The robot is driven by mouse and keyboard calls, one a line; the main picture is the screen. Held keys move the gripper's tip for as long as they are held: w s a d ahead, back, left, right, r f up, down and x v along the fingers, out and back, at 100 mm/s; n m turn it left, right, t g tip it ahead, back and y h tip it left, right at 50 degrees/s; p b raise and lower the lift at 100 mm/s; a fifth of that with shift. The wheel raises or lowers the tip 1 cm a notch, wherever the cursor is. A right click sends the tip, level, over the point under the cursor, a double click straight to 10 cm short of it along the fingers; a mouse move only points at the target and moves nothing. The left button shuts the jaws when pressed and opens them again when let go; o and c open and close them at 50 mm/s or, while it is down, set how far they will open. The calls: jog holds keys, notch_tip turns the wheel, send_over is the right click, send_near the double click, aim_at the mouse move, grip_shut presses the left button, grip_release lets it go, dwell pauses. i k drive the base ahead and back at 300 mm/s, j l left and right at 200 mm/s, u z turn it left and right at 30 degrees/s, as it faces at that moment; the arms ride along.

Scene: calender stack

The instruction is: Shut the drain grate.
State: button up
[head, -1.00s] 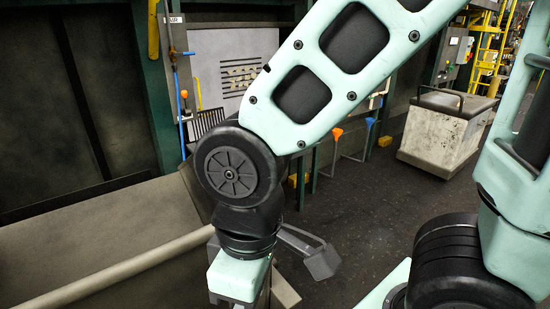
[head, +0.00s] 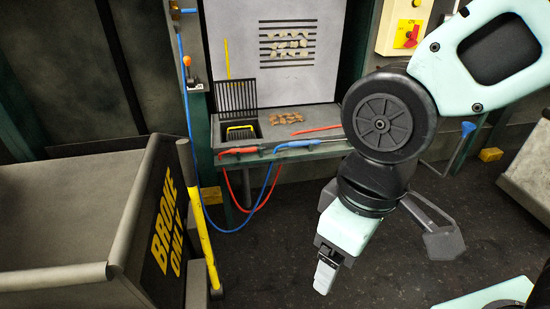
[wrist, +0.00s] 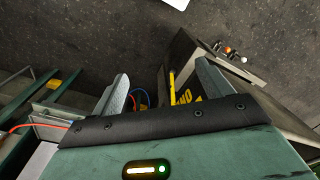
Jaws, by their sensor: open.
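The drain grate (head: 236,96) is a dark barred panel in the head view. It stands raised, upright at the back of a square drain opening (head: 240,132) in the left part of a grey bench (head: 215,147). A yellow-handled thing (head: 240,128) shows in the opening. My gripper (head: 326,276) hangs pointing down over the floor, in front of the bench and to the right of the grate, well apart from it. In the wrist view its two fingers (wrist: 160,88) are spread wide with nothing between them. The grate cannot be made out in the wrist view.
A grey bin marked "BROKE ONLY" (head: 165,225) stands at the left front, with a yellow pole (head: 200,220) beside it. Red and blue hoses (head: 262,190) hang below the bench edge. Brown scraps (head: 287,118) lie on the bench. Dark floor is clear before the bench.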

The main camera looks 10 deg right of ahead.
aim_at(239, 118)
jog(key=i+l, duration=0.45)
jog(key=i+u, duration=0.15)
jog(key=i, duration=0.65)
jog(key=i+l+u, duration=0.1)
jog(key=i, duration=0.65)
jog(key=i+l+u, duration=0.15)
jog(key=i, duration=0.6)
